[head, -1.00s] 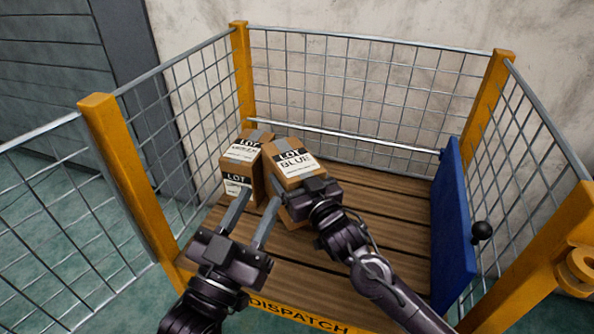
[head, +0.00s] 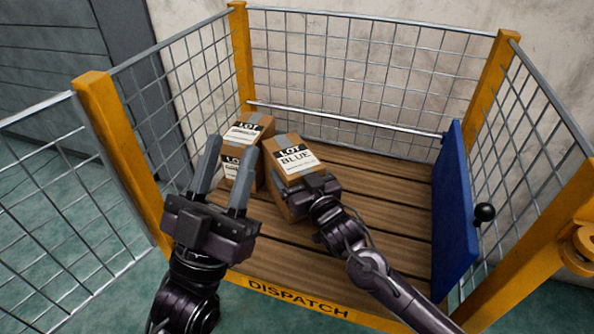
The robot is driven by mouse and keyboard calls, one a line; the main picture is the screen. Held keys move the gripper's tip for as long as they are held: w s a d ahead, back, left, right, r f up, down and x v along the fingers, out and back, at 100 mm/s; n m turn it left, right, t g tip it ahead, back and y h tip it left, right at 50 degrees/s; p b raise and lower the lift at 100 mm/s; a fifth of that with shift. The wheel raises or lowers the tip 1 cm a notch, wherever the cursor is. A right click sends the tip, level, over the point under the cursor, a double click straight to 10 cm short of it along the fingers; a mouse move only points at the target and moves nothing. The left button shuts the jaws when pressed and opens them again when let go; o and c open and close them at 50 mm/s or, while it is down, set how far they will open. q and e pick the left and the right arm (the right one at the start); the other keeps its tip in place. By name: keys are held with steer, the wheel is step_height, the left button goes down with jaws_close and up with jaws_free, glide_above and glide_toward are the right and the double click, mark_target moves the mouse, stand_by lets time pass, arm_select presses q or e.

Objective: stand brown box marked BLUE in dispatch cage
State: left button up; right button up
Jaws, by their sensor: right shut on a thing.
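The brown box marked BLUE (head: 293,158) is inside the dispatch cage (head: 300,296), at its left part, with its labelled face turned up towards me. My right gripper (head: 303,190) is shut on this box from its near right side. The box's underside is hidden, so I cannot tell whether it touches the floor. My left gripper (head: 225,163) is open and empty, its two fingers pointing up and away from me, in front of a second brown box.
The second brown LOT box (head: 248,133) stands left of the BLUE box, close beside it. A blue panel (head: 453,215) with a black knob (head: 484,212) is at the right. Mesh walls and orange posts surround the slatted wooden floor (head: 385,190), clear at middle and right.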

steer(key=shift+r, duration=0.25)
steer(key=o, duration=1.8)
steer(key=shift+f, duration=0.25)
arm_select(q)
steer(key=shift+s, duration=0.1)
arm_select(e)
steer(key=shift+s, duration=0.1)
arm_select(q)
steer(key=w+d+f+g+y+p, duration=0.1)
steer(key=f+g, duration=0.3)
steer(key=f, duration=0.5)
steer(key=w+d+f+g+y+p, duration=0.1)
steer(key=w+f+g+y, duration=0.1)
steer(key=f+g, duration=0.3)
step_height(320, 180, down, 5)
steer(key=shift+w+d+r+g+y+p, duration=0.2)
steer(key=shift+w+d+g+y+p, duration=0.1)
steer(key=shift+y, duration=0.4)
arm_select(e)
steer(key=v, duration=1.1)
steer(key=shift+s+d, duration=0.2)
steer(key=shift+s, duration=0.15)
arm_select(q)
steer(key=shift+s, duration=0.1)
arm_select(e)
steer(key=shift+s, duration=0.1)
